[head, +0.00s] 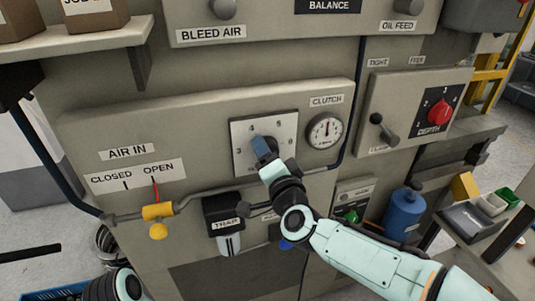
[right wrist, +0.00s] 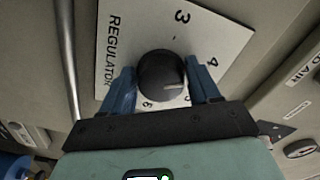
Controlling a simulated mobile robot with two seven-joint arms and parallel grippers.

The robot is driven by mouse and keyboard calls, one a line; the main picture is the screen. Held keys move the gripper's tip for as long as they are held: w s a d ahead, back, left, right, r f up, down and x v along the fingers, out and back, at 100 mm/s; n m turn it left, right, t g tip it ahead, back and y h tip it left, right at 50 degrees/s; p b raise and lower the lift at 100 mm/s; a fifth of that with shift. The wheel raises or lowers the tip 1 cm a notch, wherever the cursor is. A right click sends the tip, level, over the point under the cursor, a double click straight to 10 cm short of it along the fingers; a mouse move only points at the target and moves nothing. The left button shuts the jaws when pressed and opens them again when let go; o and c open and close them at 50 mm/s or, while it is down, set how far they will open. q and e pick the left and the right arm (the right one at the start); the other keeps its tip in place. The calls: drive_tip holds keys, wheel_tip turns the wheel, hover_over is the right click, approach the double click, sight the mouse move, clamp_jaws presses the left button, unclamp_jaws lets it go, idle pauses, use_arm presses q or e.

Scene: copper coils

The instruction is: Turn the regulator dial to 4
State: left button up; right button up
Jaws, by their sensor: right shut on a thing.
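The regulator dial is a round black knob (right wrist: 160,75) on a white numbered plate (right wrist: 112,20) marked REGULATOR. In the head view the plate (head: 240,127) is on the grey panel, with the knob mostly hidden by my gripper. My right gripper (right wrist: 163,88) is shut on the knob, with one blue finger on each side of it. A short pale pointer line on the knob points right in the right wrist view, seemingly between the 4 and the 5; the exact setting is hard to tell. My left gripper is not in view.
The clutch gauge (head: 324,131) is close right of the dial plate. A pipe with a yellow valve (head: 158,211) and a black trap (head: 223,211) are below left. A red depth knob (head: 439,111) and a tight/free lever (head: 384,130) are to the right.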

idle(0.4)
drive_tip(key=o, duration=1)
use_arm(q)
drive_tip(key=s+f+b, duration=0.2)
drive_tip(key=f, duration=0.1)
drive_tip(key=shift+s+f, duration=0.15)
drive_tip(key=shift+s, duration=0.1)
use_arm(e)
drive_tip(key=v, duration=1.3)
drive_tip(key=shift+s+d+r, duration=0.1)
drive_tip(key=shift+s, duration=0.05)
